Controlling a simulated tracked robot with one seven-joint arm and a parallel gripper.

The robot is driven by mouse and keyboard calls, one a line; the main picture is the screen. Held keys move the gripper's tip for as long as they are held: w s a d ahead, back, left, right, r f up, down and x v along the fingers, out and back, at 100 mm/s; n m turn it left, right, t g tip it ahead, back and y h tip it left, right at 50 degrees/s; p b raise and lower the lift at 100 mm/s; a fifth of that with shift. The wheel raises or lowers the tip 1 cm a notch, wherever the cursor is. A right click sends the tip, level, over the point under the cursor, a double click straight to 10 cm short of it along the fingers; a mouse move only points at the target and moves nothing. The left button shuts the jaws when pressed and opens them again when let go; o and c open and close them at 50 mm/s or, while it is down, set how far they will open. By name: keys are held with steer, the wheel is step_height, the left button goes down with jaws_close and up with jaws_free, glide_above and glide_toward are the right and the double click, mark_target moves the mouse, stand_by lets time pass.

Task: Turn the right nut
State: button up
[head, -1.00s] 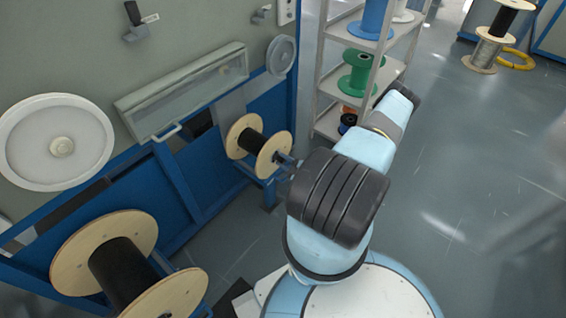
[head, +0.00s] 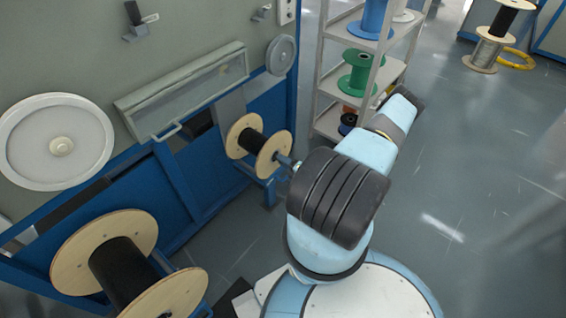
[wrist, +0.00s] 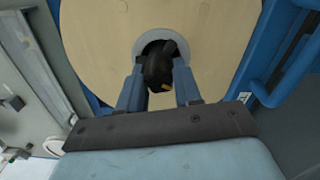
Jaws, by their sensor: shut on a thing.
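The right nut (wrist: 158,66) is a dark knob at the hub of the small wooden reel, seen in the wrist view. My gripper (wrist: 160,75) has one blue finger on each side of it and is shut on it. The small wooden reel (head: 272,156) with black cable is mounted on the blue machine; its flange (wrist: 215,40) fills the top of the wrist view. In the head view my arm hides most of the gripper and the nut.
A larger wooden reel (head: 105,235) with black cable stands at the lower left. The blue and grey machine (head: 175,195) runs along the left. A shelf (head: 378,85) with blue and green spools stands behind my arm.

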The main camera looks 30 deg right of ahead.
steer(key=n, duration=0.3)
steer(key=a+n, duration=0.1)
steer(key=shift+s+f+n, duration=0.3)
steer(key=shift+f+n, duration=0.05)
steer(key=shift+n, duration=0.05)
steer(key=n, duration=0.5)
steer(key=shift+d+f, duration=0.1)
steer(key=shift+o, duration=0.2)
steer(key=n, duration=0.5)
steer(key=shift+d+n, duration=0.2)
steer(key=shift+n, duration=0.2)
steer(key=n, duration=0.5)
steer(key=shift+w+d, duration=0.1)
steer(key=shift+d, duration=0.05)
steer(key=o, duration=1)
steer(key=shift+w+d, duration=0.15)
steer(key=shift+d, duration=0.05)
